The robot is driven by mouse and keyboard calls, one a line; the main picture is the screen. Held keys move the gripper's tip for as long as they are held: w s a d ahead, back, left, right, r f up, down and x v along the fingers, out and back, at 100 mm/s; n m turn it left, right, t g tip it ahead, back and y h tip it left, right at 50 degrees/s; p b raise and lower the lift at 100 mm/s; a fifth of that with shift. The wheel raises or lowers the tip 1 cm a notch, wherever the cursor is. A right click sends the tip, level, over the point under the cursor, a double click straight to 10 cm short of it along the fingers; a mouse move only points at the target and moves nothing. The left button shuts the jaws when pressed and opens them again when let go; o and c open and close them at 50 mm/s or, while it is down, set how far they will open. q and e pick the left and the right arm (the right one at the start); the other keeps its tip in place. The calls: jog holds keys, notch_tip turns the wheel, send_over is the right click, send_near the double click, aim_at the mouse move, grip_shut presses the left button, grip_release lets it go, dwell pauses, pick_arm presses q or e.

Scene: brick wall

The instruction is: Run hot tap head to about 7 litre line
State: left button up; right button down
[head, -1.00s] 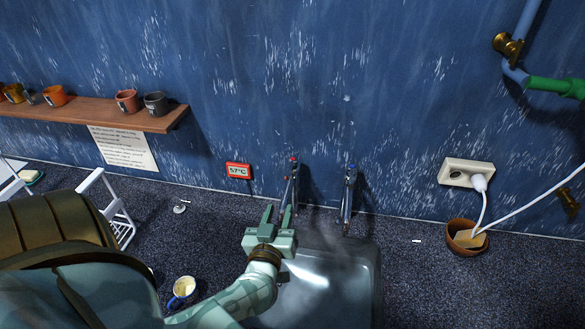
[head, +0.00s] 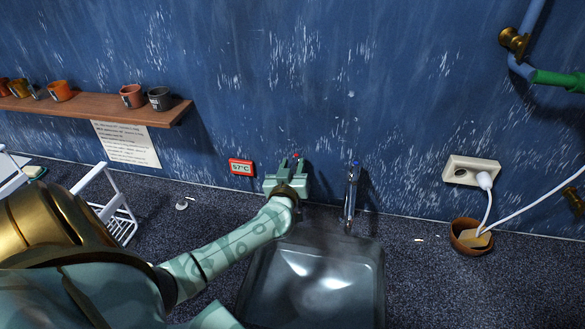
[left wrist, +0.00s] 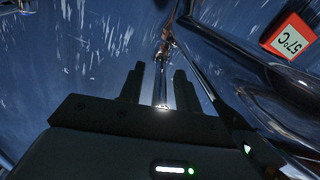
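The hot tap (head: 296,157), marked with a red dot, stands at the back left of the sink (head: 376,270) and is mostly hidden by my left gripper (head: 289,165). In the left wrist view the gripper (left wrist: 160,85) has its two dark fingers apart, with a shiny metal tap part (left wrist: 161,78) between them; I see gaps on both sides. The cold tap (head: 351,190), with a blue dot, stands to the right. The sink looks hazy with bright reflections. I cannot make out a litre line or the water level. My right gripper is not in view.
A red display (head: 240,168) reading 57°C is on the wall left of the hot tap; it also shows in the left wrist view (left wrist: 289,37). A socket (head: 470,171) with a white cord and a brown pot (head: 472,237) are right. A shelf (head: 110,110) holds several pots.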

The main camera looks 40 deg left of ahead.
pick_arm(q)
grip_shut()
jog(key=shift+d+r+y+p, duration=0.15)
jog(key=shift+y+p, duration=0.15)
jog(key=shift+p, duration=0.15)
jog(key=shift+w+d+n+g+y+p, duration=0.25)
jog(key=shift+n+g+y+p, duration=0.2)
jog(key=shift+n+g+y, duration=0.45)
jog(key=shift+w+d+n+g+y+p, duration=0.25)
jog(key=shift+n+g+y+p, duration=0.25)
jog(key=shift+n+g+y, duration=0.4)
jog(key=shift+w+d+n+g+y+p, duration=0.25)
jog(key=shift+n+g+y+p, duration=0.2)
jog(key=shift+n+g+y, duration=0.45)
grip_release()
